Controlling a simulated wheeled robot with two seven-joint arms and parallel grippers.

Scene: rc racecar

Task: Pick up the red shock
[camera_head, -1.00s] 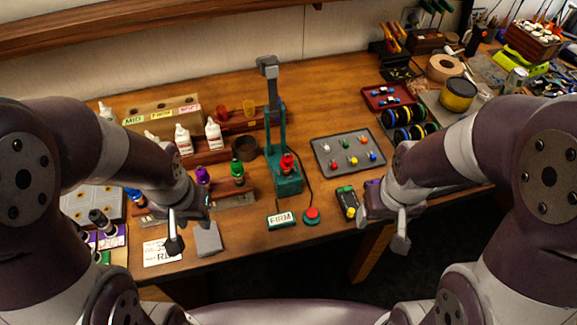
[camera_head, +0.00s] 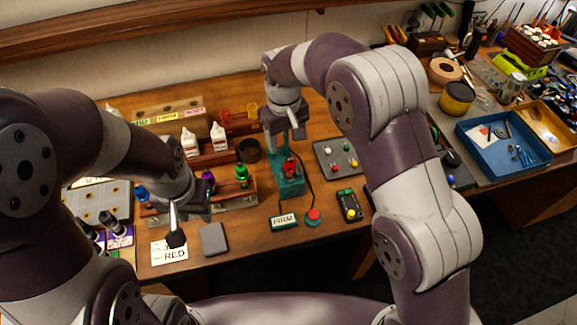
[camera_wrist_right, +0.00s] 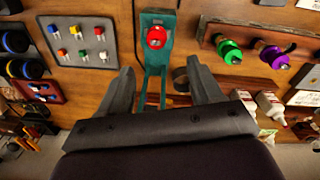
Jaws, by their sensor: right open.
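The red shock (camera_head: 290,167) stands upright in the teal press-like stand (camera_head: 289,187) at the middle of the bench. In the right wrist view the red shock (camera_wrist_right: 156,38) shows as a round red top on the teal stand (camera_wrist_right: 168,20), beyond the fingers. My right gripper (camera_head: 284,145) hangs over the stand, just behind the shock in the head view. In the wrist view its fingers (camera_wrist_right: 161,75) are spread apart with nothing held between them. My left gripper (camera_head: 176,236) is over the front left of the bench, by a white card reading RED (camera_head: 169,251); its jaw opening is unclear.
A FIRM display (camera_head: 284,221), a red button (camera_head: 313,217) and a yellow-black device (camera_head: 349,205) lie in front. A grey tray of small coloured knobs (camera_head: 338,157) is right of the stand. Green (camera_head: 242,174) and purple shocks (camera_head: 208,180) stand in a rack to its left.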

